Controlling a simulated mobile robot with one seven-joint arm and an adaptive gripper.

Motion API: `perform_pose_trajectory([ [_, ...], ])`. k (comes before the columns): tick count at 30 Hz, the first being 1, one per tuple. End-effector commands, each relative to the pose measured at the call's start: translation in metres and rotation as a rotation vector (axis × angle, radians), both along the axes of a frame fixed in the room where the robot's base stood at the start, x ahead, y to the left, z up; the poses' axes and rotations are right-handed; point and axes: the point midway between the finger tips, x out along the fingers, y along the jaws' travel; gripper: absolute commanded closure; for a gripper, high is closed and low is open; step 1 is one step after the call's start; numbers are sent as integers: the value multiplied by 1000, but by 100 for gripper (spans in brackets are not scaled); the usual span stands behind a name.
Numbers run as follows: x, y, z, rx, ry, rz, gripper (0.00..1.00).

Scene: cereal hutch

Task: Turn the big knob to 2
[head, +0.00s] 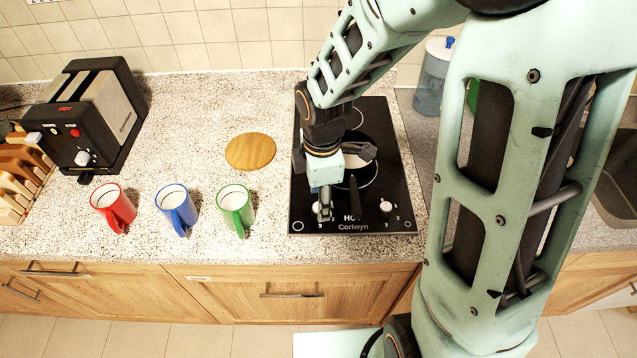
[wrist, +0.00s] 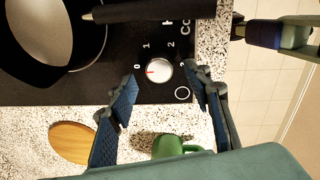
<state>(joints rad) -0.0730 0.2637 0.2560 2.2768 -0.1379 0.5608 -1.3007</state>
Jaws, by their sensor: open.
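A black hob (head: 407,190) is set in the speckled counter. A white round knob (wrist: 159,70) with a red mark shows in the wrist view, with digits 0, 1 and 2 around it. The red mark points toward the 0 side. My gripper (wrist: 161,79) is open, and this knob appears between its fingertips; I cannot tell whether they touch it. In the head view my gripper (head: 323,207) is over the hob's front left and hides this knob. Another white knob (head: 386,206) is at the front right. I cannot compare their sizes clearly.
A pan (wrist: 35,35) stands on the hob, its black handle (wrist: 150,11) reaching forward close to my gripper. A green mug (head: 235,208), blue mug (head: 176,209) and red mug (head: 112,207) stand left of the hob. A wooden disc (head: 250,151) lies behind them.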

Motion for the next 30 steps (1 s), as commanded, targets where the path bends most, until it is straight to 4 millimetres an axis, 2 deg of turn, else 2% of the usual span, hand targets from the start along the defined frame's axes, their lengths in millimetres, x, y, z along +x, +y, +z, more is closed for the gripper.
perform_pose_trajectory([
  [1,-1,0,-9,-1,5,2,54],
  [6,1,0,-26,0,2,0,54],
  [18,2,0,-33,0,0,0,54],
  [30,2,0,-32,0,0,-1,97],
])
